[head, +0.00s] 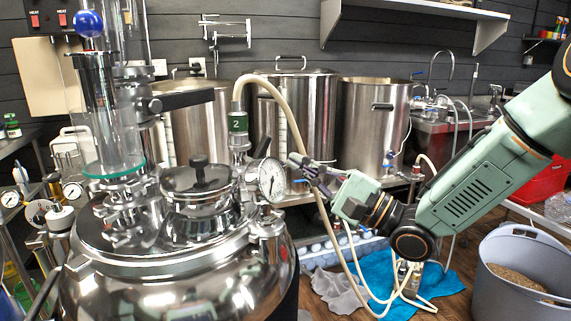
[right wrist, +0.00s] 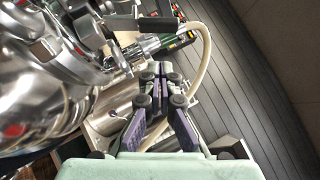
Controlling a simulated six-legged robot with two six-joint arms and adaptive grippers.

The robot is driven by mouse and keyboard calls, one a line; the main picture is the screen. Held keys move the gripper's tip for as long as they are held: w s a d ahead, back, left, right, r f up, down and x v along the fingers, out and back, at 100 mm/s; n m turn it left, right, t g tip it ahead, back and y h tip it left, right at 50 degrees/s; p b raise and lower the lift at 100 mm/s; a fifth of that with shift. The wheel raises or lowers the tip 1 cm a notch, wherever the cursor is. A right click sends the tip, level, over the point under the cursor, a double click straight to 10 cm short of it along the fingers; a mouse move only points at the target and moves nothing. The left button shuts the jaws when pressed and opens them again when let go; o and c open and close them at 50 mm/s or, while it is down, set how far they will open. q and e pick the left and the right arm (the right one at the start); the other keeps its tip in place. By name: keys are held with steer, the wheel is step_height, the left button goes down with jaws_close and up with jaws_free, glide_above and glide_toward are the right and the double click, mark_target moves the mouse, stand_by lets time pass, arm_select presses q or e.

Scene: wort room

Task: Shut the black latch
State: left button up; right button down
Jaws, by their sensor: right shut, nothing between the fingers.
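The black latch (head: 182,100) is a flat black lever on the steel column above the shiny vessel (head: 170,285). It points out to the right, roughly level. It also shows in the right wrist view (right wrist: 145,24), near the top, beyond my fingertips. My right gripper (head: 294,161) is just right of the round gauge (head: 271,180), lower than the latch and to its right, not touching it. In the right wrist view its fingers (right wrist: 160,70) are together with nothing between them. My left gripper is not in view.
A cream hose (head: 299,100) with a green tag marked 2 (head: 238,123) arches between the latch and my right gripper. The glass cylinder (head: 110,125) stands left of the latch. Large steel pots (head: 292,110) stand behind. A grey bucket (head: 505,292) stands at right.

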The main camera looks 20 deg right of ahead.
mark_target(268, 146)
steer(key=a+r, duration=0.2)
steer(key=a, duration=0.1)
steer(key=shift+s+a+b, duration=0.15)
steer(key=shift+a+b, duration=0.05)
steer(key=shift+b, duration=0.15)
steer(key=shift+f, duration=0.1)
steer(key=a+r+n+g+p, duration=0.1)
steer(key=n+p, duration=0.1)
steer(key=p, duration=0.3)
steer(key=a+r+n+g+h+p, duration=0.1)
steer(key=n+g+p, duration=0.1)
steer(key=p, duration=0.4)
steer(key=shift+a+r+p, duration=0.1)
steer(key=shift+r+p, duration=0.2)
steer(key=shift+r, duration=0.05)
steer(key=shift+a+n+g+h+p, duration=0.4)
steer(key=shift+a+n+h+p, duration=0.15)
steer(key=shift+p, duration=1)
steer(key=shift+d, duration=0.1)
